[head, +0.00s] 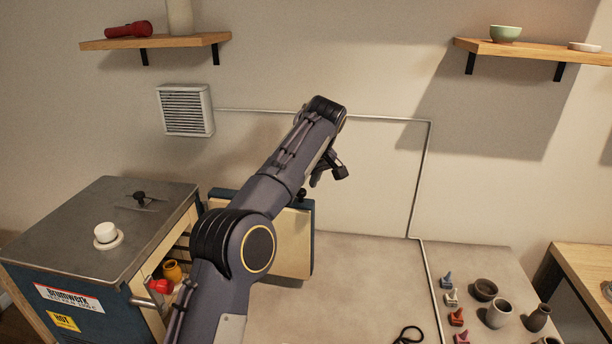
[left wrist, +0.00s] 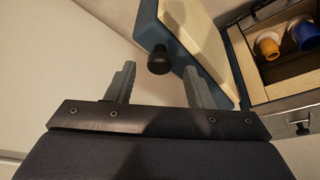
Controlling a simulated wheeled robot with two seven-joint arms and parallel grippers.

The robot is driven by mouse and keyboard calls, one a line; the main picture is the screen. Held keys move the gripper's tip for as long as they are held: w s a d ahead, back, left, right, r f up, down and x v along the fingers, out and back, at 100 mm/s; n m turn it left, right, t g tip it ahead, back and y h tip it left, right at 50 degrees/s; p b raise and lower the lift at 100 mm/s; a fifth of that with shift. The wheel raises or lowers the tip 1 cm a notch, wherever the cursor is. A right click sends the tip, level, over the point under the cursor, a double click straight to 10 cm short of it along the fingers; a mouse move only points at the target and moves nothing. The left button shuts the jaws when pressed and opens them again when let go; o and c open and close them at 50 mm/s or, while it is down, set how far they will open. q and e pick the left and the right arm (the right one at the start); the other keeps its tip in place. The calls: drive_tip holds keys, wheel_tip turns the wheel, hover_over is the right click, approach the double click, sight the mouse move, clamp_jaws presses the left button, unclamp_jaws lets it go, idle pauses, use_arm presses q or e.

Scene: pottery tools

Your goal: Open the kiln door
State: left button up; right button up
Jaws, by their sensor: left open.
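The kiln (head: 100,255) stands at the left, a blue box with a grey metal top. Its door (head: 297,240) stands swung out from the kiln, with blue outside and thick cream lining; the door also shows in the left wrist view (left wrist: 205,35). A black round knob (left wrist: 158,60) sits on the door's blue side. My left gripper (head: 328,172) is open above and beside the door. In the left wrist view the knob appears in line with the gap between its fingers (left wrist: 163,85), with no clear contact. My left arm hides part of the kiln front. My right gripper is out of view.
Inside the kiln are a yellow pot (left wrist: 267,45) and a blue pot (left wrist: 305,35). The bench's middle is mostly clear.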

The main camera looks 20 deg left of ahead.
use_arm(q)
drive_tip(key=v, duration=0.6)
drive_tip(key=shift+s, duration=0.1)
drive_tip(key=s+a+r+m+h+b, duration=0.1)
drive_tip(key=s+a+m+h, duration=0.15)
drive_tip(key=s+a, duration=0.45)
drive_tip(key=s+a+f+m+t+h+b, duration=0.1)
drive_tip(key=s+a+f+m+h+b, duration=0.15)
drive_tip(key=s, duration=0.85)
drive_tip(key=s+d+f+m+h, duration=0.1)
drive_tip(key=s+d+f, duration=0.2)
drive_tip(key=s+f, duration=0.6)
drive_tip(key=s+d+f+m+t+h+b, duration=0.1)
drive_tip(key=s+d+f, duration=0.3)
drive_tip(key=s+f, duration=0.5)
drive_tip(key=s+m, duration=0.1)
drive_tip(key=s, duration=0.5)
drive_tip(key=shift+f+t, duration=0.2)
drive_tip(key=shift+t, duration=0.1)
